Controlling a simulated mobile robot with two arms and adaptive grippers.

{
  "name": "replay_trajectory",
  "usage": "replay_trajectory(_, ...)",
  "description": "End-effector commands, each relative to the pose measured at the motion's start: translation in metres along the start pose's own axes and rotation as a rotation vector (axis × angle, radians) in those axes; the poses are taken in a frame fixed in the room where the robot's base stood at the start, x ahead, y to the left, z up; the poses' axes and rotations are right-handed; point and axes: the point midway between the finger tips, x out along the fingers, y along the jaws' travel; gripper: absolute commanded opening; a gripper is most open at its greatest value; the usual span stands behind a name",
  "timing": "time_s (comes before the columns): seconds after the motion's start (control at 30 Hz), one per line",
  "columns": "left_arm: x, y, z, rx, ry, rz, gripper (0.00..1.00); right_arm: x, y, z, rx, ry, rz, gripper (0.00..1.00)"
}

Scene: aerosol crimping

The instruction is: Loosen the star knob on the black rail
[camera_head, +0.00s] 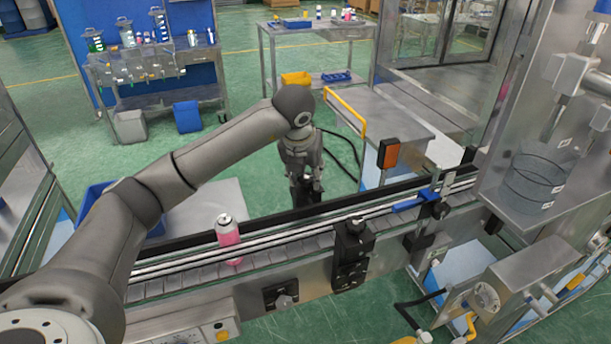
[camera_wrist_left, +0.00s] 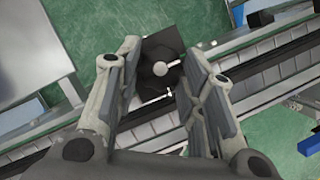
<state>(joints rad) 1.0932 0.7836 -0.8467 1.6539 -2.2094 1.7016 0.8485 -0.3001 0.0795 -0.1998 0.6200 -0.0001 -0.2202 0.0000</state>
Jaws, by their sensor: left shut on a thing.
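The black rail (camera_head: 180,243) runs along the far side of the conveyor in the head view. My left gripper (camera_head: 306,192) reaches down over the conveyor's far side, at the rail. In the left wrist view, the dark star knob (camera_wrist_left: 153,78), with a round silver centre, lies between the two fingers of my left gripper (camera_wrist_left: 162,62). The gripper is shut on the knob; the exact finger contact is hard to see. In the head view the knob is hidden by the gripper. My right gripper is in neither view.
A can with pink contents (camera_head: 228,238) stands upright on the conveyor, left of the gripper. A black block (camera_head: 352,250) is mounted on the conveyor's near side. A blue clamp piece (camera_head: 412,202) sits to the right. A grey cabinet (camera_head: 385,125) with a yellow handle stands behind.

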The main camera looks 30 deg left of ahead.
Motion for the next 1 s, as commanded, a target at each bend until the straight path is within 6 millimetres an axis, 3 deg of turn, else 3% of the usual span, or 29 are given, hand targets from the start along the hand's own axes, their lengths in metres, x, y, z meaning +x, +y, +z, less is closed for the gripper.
replay_trajectory(0.43,-0.0015,0.0,0.0015,-0.011,-0.003,0.002,0.13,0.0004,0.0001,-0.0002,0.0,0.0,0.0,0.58)
replay_trajectory(0.47,-0.0014,-0.0001,0.0015,-0.011,-0.003,0.002,0.39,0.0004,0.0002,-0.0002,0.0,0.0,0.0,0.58)
replay_trajectory(0.6,-0.0011,0.0,0.0012,-0.01,-0.003,0.003,0.57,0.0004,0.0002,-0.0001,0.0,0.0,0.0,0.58)
replay_trajectory(1.0,-0.0059,-0.0002,0.001,-0.009,-0.002,0.003,0.58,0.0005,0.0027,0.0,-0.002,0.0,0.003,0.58)
